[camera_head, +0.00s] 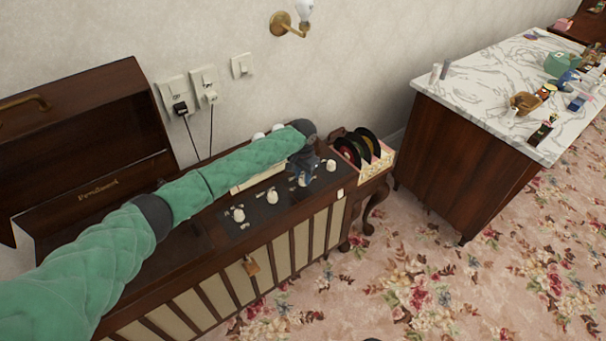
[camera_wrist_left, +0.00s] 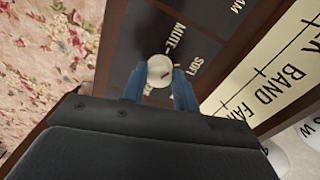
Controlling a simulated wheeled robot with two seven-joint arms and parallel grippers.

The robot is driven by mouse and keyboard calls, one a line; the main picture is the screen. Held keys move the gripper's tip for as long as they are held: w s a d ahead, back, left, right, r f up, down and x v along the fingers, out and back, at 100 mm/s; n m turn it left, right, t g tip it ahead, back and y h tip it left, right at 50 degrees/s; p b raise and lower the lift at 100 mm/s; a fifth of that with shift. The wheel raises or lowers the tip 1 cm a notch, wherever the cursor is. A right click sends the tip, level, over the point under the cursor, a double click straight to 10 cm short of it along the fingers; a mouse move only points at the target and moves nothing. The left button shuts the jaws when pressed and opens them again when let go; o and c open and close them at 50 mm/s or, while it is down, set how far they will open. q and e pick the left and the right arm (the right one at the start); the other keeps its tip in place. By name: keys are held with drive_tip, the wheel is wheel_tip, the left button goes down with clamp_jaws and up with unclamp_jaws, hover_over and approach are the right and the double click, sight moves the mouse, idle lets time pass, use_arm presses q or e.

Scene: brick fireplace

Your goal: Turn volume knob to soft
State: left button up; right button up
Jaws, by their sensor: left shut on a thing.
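The volume knob (camera_wrist_left: 159,66) is a round white knob on the dark control panel, with a small dark reddish mark on its face. The word SOFT is printed to its right in the left wrist view, and MUTE above it. My left gripper (camera_wrist_left: 160,82) has its blue fingers on either side of this knob and is shut on it. In the head view the left gripper (camera_head: 305,178) reaches down onto the panel (camera_head: 258,212) of the wooden radio cabinet. My arm hides part of the panel. My right gripper is not in view.
Other white knobs (camera_head: 238,214) stand along the panel, one also to the right (camera_head: 331,165). A record rack (camera_head: 372,160) is at the cabinet's right end. The raised lid (camera_head: 85,130) stands at left. A marble-topped counter (camera_head: 480,75) is at right, with open carpet between.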

use_arm(q)
drive_tip(key=m, duration=0.3)
drive_tip(key=shift+m, duration=0.3)
drive_tip(key=shift+w+m, duration=0.1)
drive_tip(key=shift+m, duration=1.3)
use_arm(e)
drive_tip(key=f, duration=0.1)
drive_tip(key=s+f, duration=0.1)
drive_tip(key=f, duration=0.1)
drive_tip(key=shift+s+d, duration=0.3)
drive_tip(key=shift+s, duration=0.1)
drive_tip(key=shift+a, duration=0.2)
use_arm(q)
drive_tip(key=o, duration=1)
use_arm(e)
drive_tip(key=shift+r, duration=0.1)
use_arm(q)
drive_tip(key=shift+r, duration=0.1)
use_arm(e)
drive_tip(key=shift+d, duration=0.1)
